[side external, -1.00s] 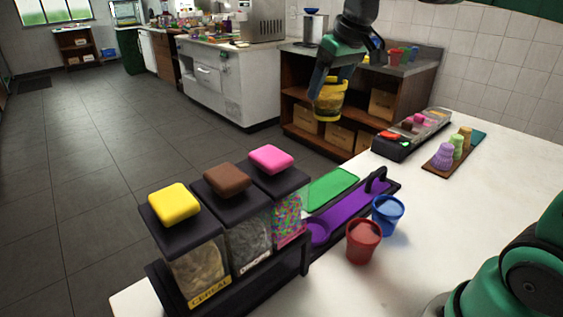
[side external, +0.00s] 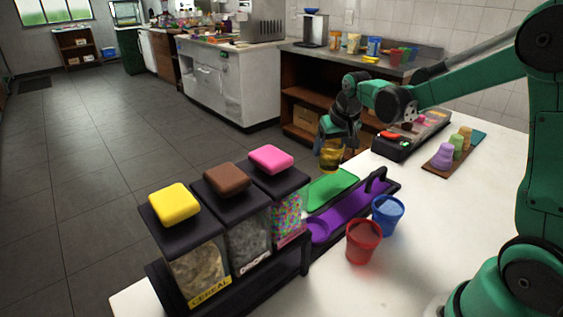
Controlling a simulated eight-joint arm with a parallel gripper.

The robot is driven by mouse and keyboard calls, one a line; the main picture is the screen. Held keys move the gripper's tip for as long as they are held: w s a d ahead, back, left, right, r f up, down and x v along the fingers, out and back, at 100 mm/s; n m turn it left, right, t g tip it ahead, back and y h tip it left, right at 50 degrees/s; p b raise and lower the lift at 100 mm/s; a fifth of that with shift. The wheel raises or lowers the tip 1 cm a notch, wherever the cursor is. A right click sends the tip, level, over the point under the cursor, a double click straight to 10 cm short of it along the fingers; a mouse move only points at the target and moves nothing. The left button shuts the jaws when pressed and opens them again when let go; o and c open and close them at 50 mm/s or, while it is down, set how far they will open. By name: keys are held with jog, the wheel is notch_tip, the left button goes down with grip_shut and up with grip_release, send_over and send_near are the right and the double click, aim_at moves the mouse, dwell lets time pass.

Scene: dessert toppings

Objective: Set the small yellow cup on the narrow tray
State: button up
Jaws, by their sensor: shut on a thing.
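The small yellow cup (side external: 331,158) is held upright in my gripper (side external: 333,142), which is shut on it. Cup and gripper hang in the air just behind the green panel (side external: 333,188), and the cup's base appears above it. A long narrow purple tray (side external: 350,203) with a dark rim and a dark raised handle lies on the white table in front of the green panel. Which of these the task calls the narrow tray is not certain; the purple one looks narrow. The gripper's fingers partly hide the cup.
A red cup (side external: 364,240) and a blue cup (side external: 387,214) stand right of the purple tray. Topping dispensers (side external: 235,235) with coloured lids stand front left. A dark topping tray (side external: 412,135) and a board with several small cups (side external: 447,153) lie behind right. The white table's right side is clear.

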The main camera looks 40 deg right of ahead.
aim_at(329, 166)
jog(key=shift+f, duration=2.6)
jog(key=shift+f, duration=0.1)
jog(key=o, duration=1.4)
jog(key=shift+c, duration=0.2)
jog(key=v, duration=1.2)
jog(key=s+a+f+n+t+y, duration=0.1)
jog(key=s+a+n+t, duration=0.2)
jog(key=s+a, duration=0.4)
jog(key=a+n, duration=0.1)
jog(key=a, duration=0.3)
jog(key=shift+s+a+f+n+y, duration=0.2)
jog(key=shift+s+a+n+y, duration=0.1)
jog(key=shift+s+a+y, duration=0.1)
